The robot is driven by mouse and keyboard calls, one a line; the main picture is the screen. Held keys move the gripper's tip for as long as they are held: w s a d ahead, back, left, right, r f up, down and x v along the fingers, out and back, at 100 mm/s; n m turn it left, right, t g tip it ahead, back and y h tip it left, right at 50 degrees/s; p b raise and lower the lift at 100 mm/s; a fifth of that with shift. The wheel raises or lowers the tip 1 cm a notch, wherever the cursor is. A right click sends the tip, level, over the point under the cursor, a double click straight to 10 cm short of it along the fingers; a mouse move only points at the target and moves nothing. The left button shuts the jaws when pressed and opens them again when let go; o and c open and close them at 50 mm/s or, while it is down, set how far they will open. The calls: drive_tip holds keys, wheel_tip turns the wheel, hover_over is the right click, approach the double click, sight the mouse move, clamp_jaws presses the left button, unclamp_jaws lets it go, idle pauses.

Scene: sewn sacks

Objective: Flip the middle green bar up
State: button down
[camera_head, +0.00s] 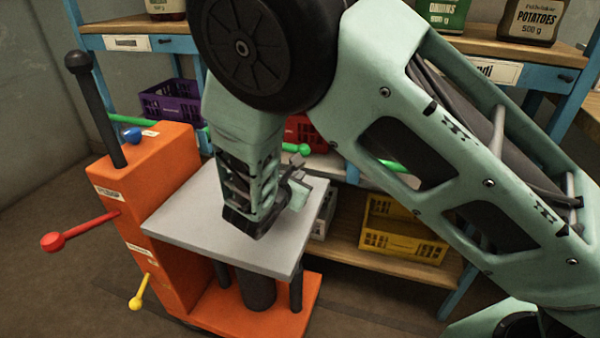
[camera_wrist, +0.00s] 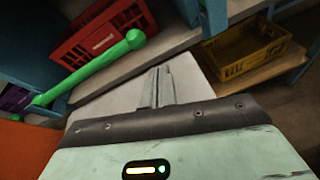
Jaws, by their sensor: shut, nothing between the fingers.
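A green bar (camera_wrist: 97,63) with a ball end crosses in front of a red crate in the wrist view. In the head view the bar's ball end (camera_head: 304,149) shows just beyond my gripper, with much of the bar hidden behind my arm. Other green bar parts show at the left (camera_head: 118,119) and right (camera_head: 392,165) along the same shelf. My gripper (camera_head: 298,164) is shut and empty, over the grey platform. In the wrist view its fingers (camera_wrist: 161,80) are together, below and right of the ball end and apart from it.
An orange lift cart (camera_head: 165,170) with a grey platform (camera_head: 200,215) and red, yellow and blue knobs stands at left. Blue-framed shelves hold a purple crate (camera_head: 168,103), a red crate (camera_wrist: 100,38) and a yellow crate (camera_head: 400,240). Sacks stand on top.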

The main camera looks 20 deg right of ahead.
drive_tip(key=w, duration=0.1)
drive_tip(key=w+a+f+n+t, duration=0.1)
drive_tip(key=w+n, duration=0.1)
drive_tip(key=shift+a+f+t+y+b, duration=0.3)
drive_tip(key=shift+t, duration=0.1)
drive_tip(key=shift+d, duration=0.1)
drive_tip(key=b+x, duration=0.2)
drive_tip(key=x, duration=0.7)
drive_tip(key=shift+w+d, duration=0.25)
drive_tip(key=shift+w, duration=0.05)
